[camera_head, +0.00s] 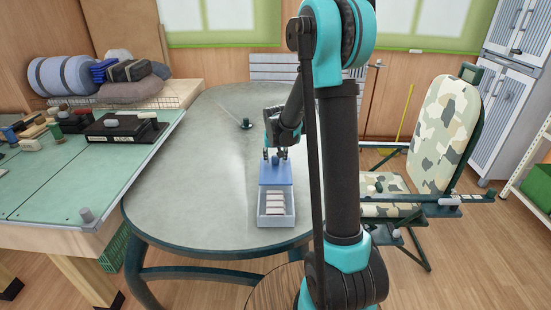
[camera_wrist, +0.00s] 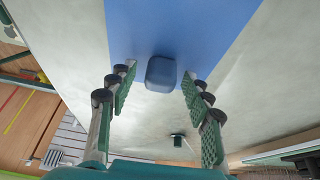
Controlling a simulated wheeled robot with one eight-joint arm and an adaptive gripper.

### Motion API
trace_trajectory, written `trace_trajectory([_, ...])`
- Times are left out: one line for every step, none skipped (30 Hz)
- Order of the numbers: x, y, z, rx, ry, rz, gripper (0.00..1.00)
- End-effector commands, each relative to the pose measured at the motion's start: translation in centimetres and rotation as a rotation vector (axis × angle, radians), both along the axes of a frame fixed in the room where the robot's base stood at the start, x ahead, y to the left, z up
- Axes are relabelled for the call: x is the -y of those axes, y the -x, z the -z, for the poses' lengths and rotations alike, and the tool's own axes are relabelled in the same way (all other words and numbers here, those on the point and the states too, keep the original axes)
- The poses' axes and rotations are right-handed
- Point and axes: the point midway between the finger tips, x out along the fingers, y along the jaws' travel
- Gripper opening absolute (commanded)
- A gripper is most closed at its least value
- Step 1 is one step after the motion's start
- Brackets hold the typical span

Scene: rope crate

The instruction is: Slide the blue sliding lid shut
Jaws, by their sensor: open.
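A grey crate (camera_head: 277,220) stands on the grey oval table (camera_head: 190,185). The blue sliding lid (camera_head: 276,175) covers its far part, and the near part is open, showing pale blocks in a row inside. In the wrist view the blue lid (camera_wrist: 180,25) fills the top middle, with its darker blue knob (camera_wrist: 161,73) near the lid's edge. My gripper (camera_wrist: 157,82) is open, its green-padded fingers on either side of the knob with gaps to both. In the head view my gripper (camera_head: 275,155) is over the lid's far end.
A small dark knob-like object (camera_head: 246,123) stands farther back on the table. A green workbench (camera_head: 80,170) with tools is at the left. A camouflage chair (camera_head: 445,125) is at the right. The tabletop left of the crate is clear.

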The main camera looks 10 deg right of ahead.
Motion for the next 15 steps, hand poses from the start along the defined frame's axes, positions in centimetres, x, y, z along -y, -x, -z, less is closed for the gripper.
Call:
trace_trajectory([0.00, 0.00, -0.01, 0.000, 0.000, 0.000, 0.50])
trace_trajectory([0.00, 0.00, -0.01, 0.000, 0.000, 0.000, 0.47])
trace_trajectory([0.00, 0.00, -0.01, 0.000, 0.000, 0.000, 0.43])
trace_trajectory([0.00, 0.00, -0.01, 0.000, 0.000, 0.000, 0.39])
trace_trajectory([0.00, 0.00, -0.01, 0.000, 0.000, 0.000, 0.35])
trace_trajectory([0.00, 0.01, -0.02, 0.000, 0.000, 0.000, 0.30])
trace_trajectory([0.00, 0.01, -0.02, 0.000, 0.000, 0.000, 0.26])
trace_trajectory([0.00, 0.01, -0.02, 0.000, 0.000, 0.000, 0.23])
trace_trajectory([0.00, 0.01, -0.02, 0.000, 0.000, 0.000, 0.18])
trace_trajectory([0.00, 0.01, -0.02, 0.000, 0.000, 0.000, 0.14])
trace_trajectory([0.00, 0.01, -0.02, 0.000, 0.000, 0.000, 0.10])
trace_trajectory([0.00, 0.01, -0.02, 0.000, 0.000, 0.000, 0.05])
trace_trajectory([0.00, 0.01, -0.02, 0.000, 0.000, 0.000, 0.02])
trace_trajectory([0.00, 0.01, -0.02, 0.000, 0.000, 0.000, 0.00])
trace_trajectory([0.00, 0.01, -0.02, 0.000, 0.000, 0.000, 0.00])
